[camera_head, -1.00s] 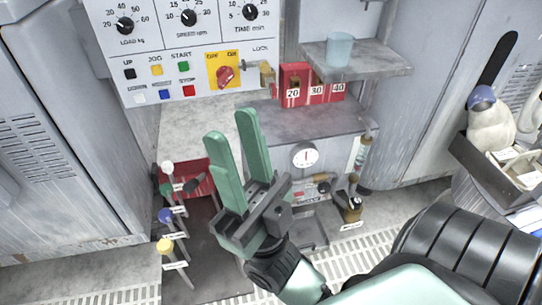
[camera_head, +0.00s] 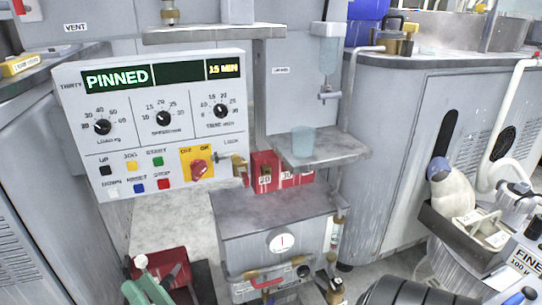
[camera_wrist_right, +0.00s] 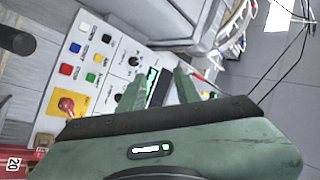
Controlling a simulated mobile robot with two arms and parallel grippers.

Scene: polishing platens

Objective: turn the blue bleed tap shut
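I cannot make out the blue bleed tap in either view now. My right gripper (camera_head: 136,277) is at the bottom left of the head view, with only the green fingers showing beside a red box. In the right wrist view, its two green fingers (camera_wrist_right: 160,76) stand apart with nothing between them, and the control panel shows beyond them. My left gripper is in neither view.
The control panel (camera_head: 160,125) reads PINNED and 15 MIN. A metal shelf (camera_head: 345,150) holds a translucent cup (camera_head: 303,141). Red numbered blocks (camera_head: 265,180) and a bench with a round gauge (camera_head: 282,242) are below.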

